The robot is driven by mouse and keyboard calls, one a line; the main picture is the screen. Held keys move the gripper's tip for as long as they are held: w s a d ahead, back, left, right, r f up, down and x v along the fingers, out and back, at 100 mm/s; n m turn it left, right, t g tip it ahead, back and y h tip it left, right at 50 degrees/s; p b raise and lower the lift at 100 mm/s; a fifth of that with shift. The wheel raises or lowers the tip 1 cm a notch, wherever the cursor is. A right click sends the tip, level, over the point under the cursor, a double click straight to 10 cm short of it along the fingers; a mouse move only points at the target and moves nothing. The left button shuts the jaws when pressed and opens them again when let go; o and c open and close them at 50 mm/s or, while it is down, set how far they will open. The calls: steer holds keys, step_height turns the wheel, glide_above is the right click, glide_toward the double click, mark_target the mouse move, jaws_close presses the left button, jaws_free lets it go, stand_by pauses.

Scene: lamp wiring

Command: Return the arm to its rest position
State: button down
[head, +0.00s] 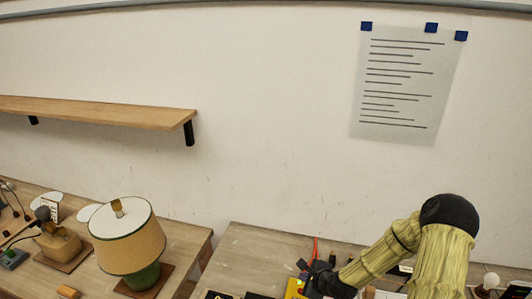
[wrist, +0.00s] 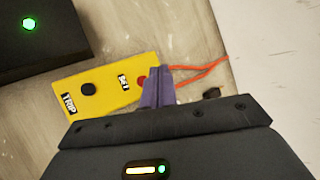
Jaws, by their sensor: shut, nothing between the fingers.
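My arm (head: 395,250) reaches down over the right-hand table in the head view, bent at its black elbow. My gripper (wrist: 157,72) shows in the wrist view as purple fingers pressed together, with nothing between them. The fingers are over the right end of a yellow box (wrist: 95,92) marked TRIP. The box has a black button and a red part beside the fingers. I cannot tell whether the fingertips touch it.
A black box with a green light (wrist: 35,30) stands beside the yellow box. An orange cable (wrist: 205,72) runs off right. In the head view, a lamp with a tan shade (head: 128,248) stands on the left table. A wooden shelf (head: 95,110) and a paper sheet (head: 405,85) are on the wall.

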steer(key=s+r+n+g+h+b, duration=0.2)
steer(key=s+r+n+g, duration=0.3)
steer(key=s+r+n, duration=1.2)
steer(key=s+n+h, duration=0.1)
steer(key=s+n, duration=0.1)
steer(key=n, duration=0.2)
steer(key=shift+s+a+n+g+h+b, duration=0.3)
steer(key=shift+s+n+b, duration=0.1)
